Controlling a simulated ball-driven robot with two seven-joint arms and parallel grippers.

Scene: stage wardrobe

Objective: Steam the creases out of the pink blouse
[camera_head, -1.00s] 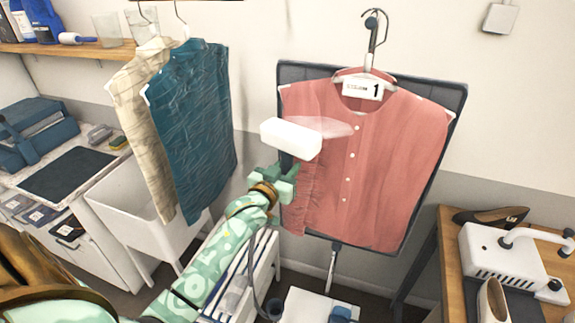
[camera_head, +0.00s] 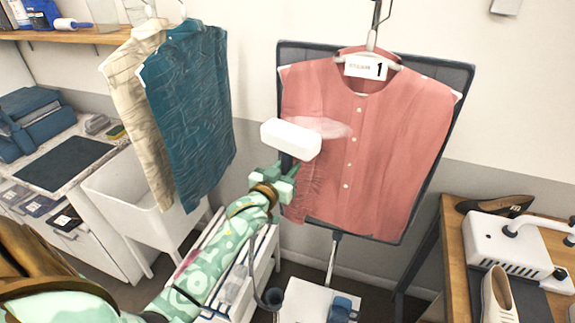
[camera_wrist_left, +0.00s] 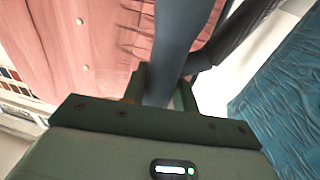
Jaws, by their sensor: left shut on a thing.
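The pink blouse (camera_head: 385,165) hangs on a hanger in front of a dark board, with a white tag marked 1 at its collar. Its right side looks mostly smooth; the lower left edge shows creases. My left gripper (camera_head: 284,180) is shut on the handle of a steamer with a white head (camera_head: 290,138). The head is in front of the blouse's left side, and a pale puff of steam spreads right from it. Whether the head touches the cloth is unclear. In the left wrist view the handle (camera_wrist_left: 172,50) stands between the fingers, with the blouse (camera_wrist_left: 70,50) behind. My right gripper is not in view.
A creased teal garment (camera_head: 188,115) and a cream one (camera_head: 135,85) hang at left above a white tub (camera_head: 125,205). A white steamer base (camera_head: 312,303) stands below the blouse. A wooden table (camera_head: 458,265) with shoes and a white device is at right.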

